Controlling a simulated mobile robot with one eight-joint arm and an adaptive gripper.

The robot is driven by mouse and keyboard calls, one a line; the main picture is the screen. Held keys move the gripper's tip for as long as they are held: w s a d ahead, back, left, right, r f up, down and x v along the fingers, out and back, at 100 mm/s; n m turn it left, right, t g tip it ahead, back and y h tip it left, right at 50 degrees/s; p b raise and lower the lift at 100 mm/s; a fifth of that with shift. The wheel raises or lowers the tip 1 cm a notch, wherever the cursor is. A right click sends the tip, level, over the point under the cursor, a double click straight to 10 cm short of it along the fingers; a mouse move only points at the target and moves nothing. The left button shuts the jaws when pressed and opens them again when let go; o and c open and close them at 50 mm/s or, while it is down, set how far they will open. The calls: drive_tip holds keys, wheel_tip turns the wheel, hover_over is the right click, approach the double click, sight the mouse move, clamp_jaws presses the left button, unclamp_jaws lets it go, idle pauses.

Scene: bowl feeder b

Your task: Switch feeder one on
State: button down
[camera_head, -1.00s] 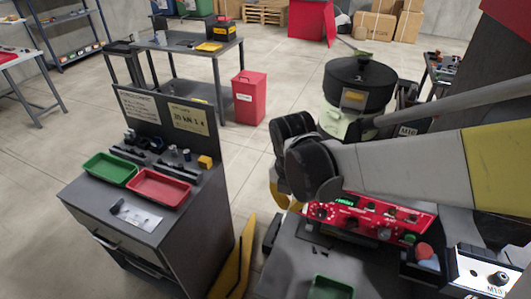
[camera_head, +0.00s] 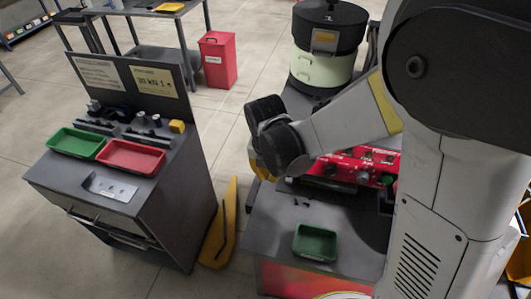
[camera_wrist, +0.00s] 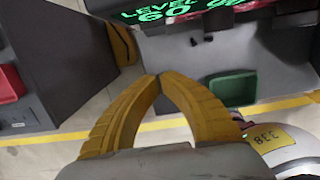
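A bowl feeder (camera_head: 325,68) with a black top and pale green body stands at the back right. In front of it is a red control panel (camera_head: 345,168) with knobs and buttons, partly covered by my arm. In the wrist view, its dark display (camera_wrist: 165,12) with green text, including "60", shows at the top edge. I cannot read a feeder number. My gripper (camera_wrist: 160,77) has two yellow fingers whose tips meet, with nothing visible between them. The gripper is in front of and beside the panel's left end; its fingers are mostly hidden in the head view.
A green tray (camera_head: 315,243) and small dark parts lie on the grey bench below the panel. A grey cabinet at left holds another green tray (camera_head: 76,142) and a red tray (camera_head: 131,156). A red bin (camera_head: 217,60) stands behind.

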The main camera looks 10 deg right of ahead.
drive_tip(key=shift+w+d+f, duration=0.1)
drive_tip(key=shift+w+d, duration=0.15)
drive_tip(key=shift+w, duration=0.35)
drive_tip(key=shift+w+d, duration=0.25)
drive_tip(key=shift+w, duration=0.4)
drive_tip(key=shift+w+d+f, duration=0.1)
drive_tip(key=shift+w+d, duration=0.15)
drive_tip(key=shift+w, duration=0.35)
drive_tip(key=shift+w+d+f+t+h+b, duration=0.2)
drive_tip(key=shift+w+t+h+b, duration=0.15)
drive_tip(key=shift+t+b, duration=0.45)
drive_tip(key=shift+r, duration=0.1)
